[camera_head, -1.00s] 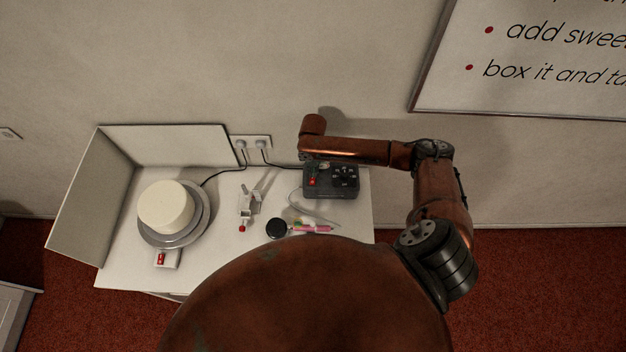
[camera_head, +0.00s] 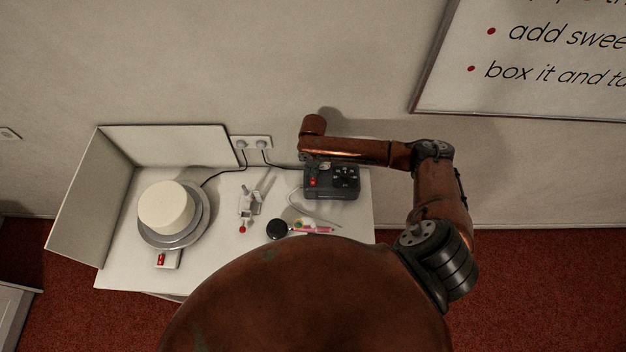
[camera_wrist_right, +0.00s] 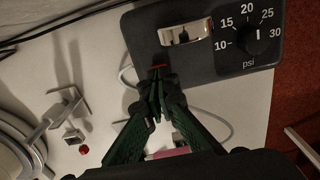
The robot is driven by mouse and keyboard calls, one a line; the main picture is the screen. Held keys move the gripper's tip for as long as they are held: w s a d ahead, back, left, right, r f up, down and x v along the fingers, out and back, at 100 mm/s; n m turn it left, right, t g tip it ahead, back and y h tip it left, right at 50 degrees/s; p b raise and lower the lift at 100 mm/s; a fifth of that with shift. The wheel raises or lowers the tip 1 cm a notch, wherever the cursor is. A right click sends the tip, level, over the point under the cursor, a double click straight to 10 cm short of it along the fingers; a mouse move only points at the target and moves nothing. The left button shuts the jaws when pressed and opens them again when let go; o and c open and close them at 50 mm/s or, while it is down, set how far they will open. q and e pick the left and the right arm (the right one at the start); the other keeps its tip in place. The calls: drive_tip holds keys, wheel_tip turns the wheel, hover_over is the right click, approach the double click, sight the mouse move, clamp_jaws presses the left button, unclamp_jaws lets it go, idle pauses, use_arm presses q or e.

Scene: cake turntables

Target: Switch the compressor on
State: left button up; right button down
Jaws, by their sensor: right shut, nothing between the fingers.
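The compressor (camera_head: 346,194) is a dark box at the back right of the white table, with a red switch (camera_head: 312,182) on its left part and a dial. In the right wrist view the compressor (camera_wrist_right: 205,68) shows a psi dial and a shiny metal handle. My right gripper (camera_wrist_right: 157,74) is shut and empty, its tips over the compressor's near edge at the red switch (camera_wrist_right: 159,66), which they partly cover. I cannot tell whether they touch it or which way the switch is set. In the head view my right gripper (camera_head: 321,168) is small and mostly under my arm. My left gripper is out of view.
A white cake (camera_head: 166,206) stands on a turntable (camera_head: 197,234) at the left, with a red-switched box (camera_head: 167,259) before it. A metal holder (camera_head: 248,207), a black round piece (camera_head: 278,229) and a pink airbrush (camera_head: 313,229) lie mid-table. Cords run to a wall socket (camera_head: 252,142).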

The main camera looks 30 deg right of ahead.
drive_tip(key=shift+f, duration=0.1)
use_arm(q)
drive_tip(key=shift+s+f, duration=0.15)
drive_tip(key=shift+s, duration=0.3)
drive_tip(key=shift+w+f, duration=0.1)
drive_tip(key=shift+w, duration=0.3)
use_arm(e)
drive_tip(key=shift+f, duration=0.4)
use_arm(q)
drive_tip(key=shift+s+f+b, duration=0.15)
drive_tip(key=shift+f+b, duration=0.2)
drive_tip(key=shift+b, duration=0.2)
use_arm(e)
drive_tip(key=shift+s+f, duration=0.1)
drive_tip(key=shift+f, duration=0.55)
wheel_tip(320, 180, up, 7)
drive_tip(key=p, duration=0.7)
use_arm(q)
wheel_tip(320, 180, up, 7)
